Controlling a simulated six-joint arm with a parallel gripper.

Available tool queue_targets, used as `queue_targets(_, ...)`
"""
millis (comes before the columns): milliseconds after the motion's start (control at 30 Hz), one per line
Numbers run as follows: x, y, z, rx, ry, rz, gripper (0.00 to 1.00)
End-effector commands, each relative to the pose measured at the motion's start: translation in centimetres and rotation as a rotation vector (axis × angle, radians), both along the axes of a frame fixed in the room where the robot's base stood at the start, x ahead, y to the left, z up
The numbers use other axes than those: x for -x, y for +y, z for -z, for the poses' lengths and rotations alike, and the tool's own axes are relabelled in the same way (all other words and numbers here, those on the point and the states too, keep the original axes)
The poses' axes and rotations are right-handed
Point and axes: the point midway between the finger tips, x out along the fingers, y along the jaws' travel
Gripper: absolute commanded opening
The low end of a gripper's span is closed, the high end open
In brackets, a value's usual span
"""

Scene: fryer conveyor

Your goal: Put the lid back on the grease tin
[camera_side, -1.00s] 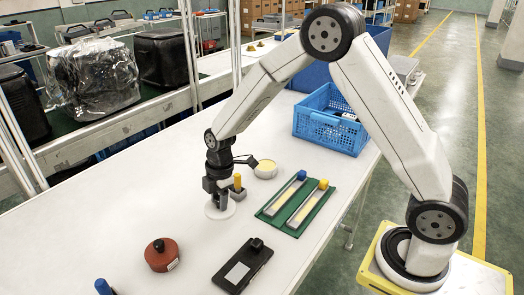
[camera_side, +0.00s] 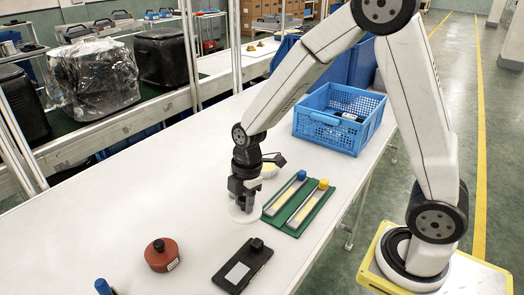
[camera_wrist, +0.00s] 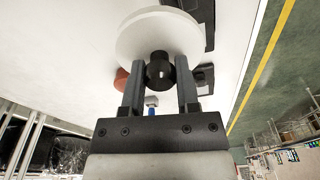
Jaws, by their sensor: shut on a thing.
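The lid is a white disc with a black knob; it shows in the side view (camera_side: 240,216) and fills the upper middle of the wrist view (camera_wrist: 150,28). My gripper (camera_side: 243,203) is shut on the lid's knob, which sits between the two fingers in the wrist view (camera_wrist: 160,78). The lid looks roughly level over the white table; how high it is I cannot tell. The grease tin (camera_side: 269,172), a pale round tin with yellow contents, stands behind and right of my gripper. It is open and partly hidden by my wrist.
A green mat (camera_side: 290,229) with two long pieces, one blue-knobbed and one yellow-knobbed, lies close right. A blue crate (camera_side: 330,135) stands behind it.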

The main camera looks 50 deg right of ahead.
Motion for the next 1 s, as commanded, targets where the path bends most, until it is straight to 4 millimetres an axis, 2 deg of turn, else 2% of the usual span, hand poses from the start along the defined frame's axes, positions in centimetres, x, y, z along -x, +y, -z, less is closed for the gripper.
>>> queue_targets(567, -0.6, -0.4, 0.0, 0.000, 0.001, 0.001, 0.00)
queue_targets(767, -2.6, -2.0, 0.1, -0.001, 0.001, 0.003, 0.00)
queue_targets(1000, -6.5, -6.1, 0.3, -0.002, 0.001, 0.001, 0.00)
